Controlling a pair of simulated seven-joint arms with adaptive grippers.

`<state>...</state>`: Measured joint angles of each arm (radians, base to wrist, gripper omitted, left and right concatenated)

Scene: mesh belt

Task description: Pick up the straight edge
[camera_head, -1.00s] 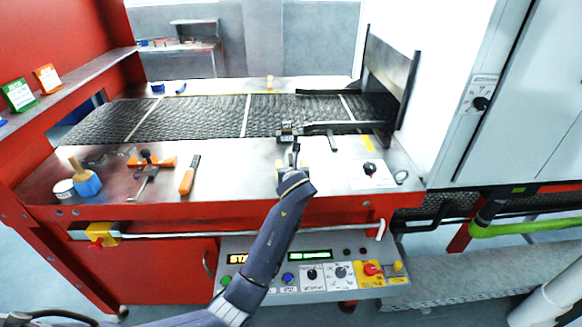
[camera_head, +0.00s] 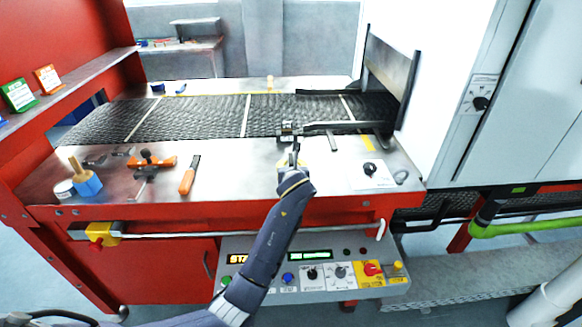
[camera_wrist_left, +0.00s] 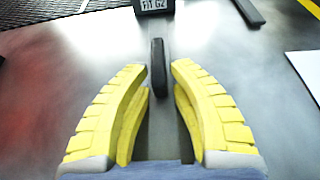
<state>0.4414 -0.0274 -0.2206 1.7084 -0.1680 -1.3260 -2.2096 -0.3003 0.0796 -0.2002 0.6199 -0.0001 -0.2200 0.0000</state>
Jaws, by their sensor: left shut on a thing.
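The long dark bar (camera_head: 348,126), which looks like the straight edge, lies left to right along the near edge of the mesh belt. A labelled dark block (camera_head: 287,129) sits at its left end and shows at the top of the left wrist view (camera_wrist_left: 153,5). A short dark handle (camera_wrist_left: 158,68) points from the block toward me. My left gripper (camera_head: 292,157) has its yellow-padded fingers (camera_wrist_left: 158,72) on both sides of this handle and is shut on it. The exact contact is hard to see. My right gripper is not in view.
An orange-handled tool (camera_head: 187,180), an orange clamp (camera_head: 150,161) and a blue pot with a brush (camera_head: 87,183) stand left on the metal deck. A black knob (camera_head: 370,168) is to the right. The mesh belt (camera_head: 200,118) lies behind. The deck between the orange-handled tool and my gripper is clear.

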